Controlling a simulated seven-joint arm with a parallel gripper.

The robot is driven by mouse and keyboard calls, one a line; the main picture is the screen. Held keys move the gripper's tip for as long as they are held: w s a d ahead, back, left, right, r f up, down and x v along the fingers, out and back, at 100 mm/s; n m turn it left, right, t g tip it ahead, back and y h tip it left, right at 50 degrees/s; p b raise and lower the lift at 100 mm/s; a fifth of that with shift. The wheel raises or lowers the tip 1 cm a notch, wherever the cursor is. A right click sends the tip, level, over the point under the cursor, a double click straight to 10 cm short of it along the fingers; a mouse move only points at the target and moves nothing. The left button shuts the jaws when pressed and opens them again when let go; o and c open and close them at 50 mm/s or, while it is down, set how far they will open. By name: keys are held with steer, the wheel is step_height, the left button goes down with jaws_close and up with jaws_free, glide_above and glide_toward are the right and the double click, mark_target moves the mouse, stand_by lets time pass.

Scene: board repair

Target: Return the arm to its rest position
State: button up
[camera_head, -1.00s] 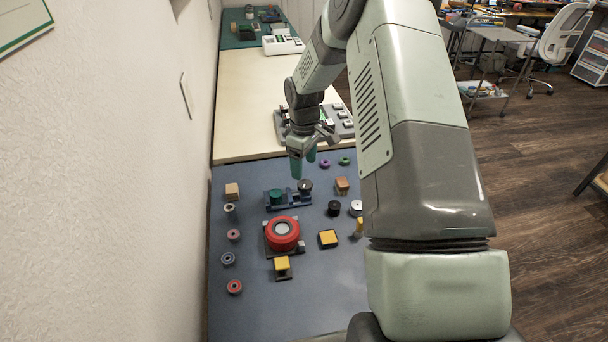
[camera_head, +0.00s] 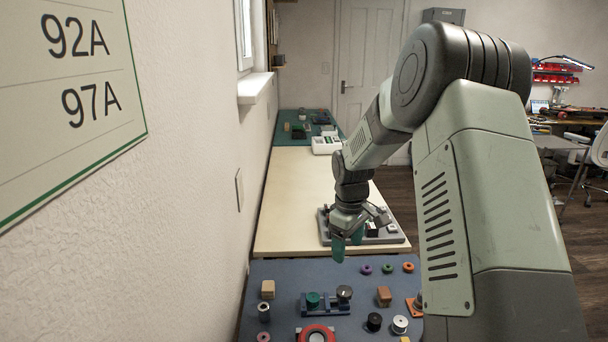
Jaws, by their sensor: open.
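My gripper (camera_head: 347,243) hangs at the end of my arm, its green fingertips pointing down. It is open, and nothing shows between its fingers. It is above the far edge of the blue mat (camera_head: 285,272), in front of a grey board fixture (camera_head: 395,238) on the cream table. My arm's large links fill the right side of the view and hide part of the bench.
On the blue mat are a green and black part on a blue fixture (camera_head: 326,307), a red round part (camera_head: 317,331), wooden blocks (camera_head: 268,289) and several small rings. A wall runs along the left. The cream table (camera_head: 293,195) is mostly clear.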

steer(key=s+a+r+m+t, duration=0.1)
steer(key=s+r+m, duration=0.1)
steer(key=s+r, duration=0.55)
steer(key=s+r+m+t, duration=0.15)
steer(key=s+r, duration=0.35)
steer(key=r, duration=0.6)
steer(key=s+r+m+t, duration=0.1)
steer(key=s+r+m, duration=0.1)
steer(key=s, duration=0.8)
steer(key=s+a+r+m+t, duration=0.1)
steer(key=s+r+m, duration=0.2)
steer(key=s, duration=0.7)
steer(key=shift+s+r+t, duration=0.25)
steer(key=shift+s+t, duration=0.1)
steer(key=shift+s, duration=0.05)
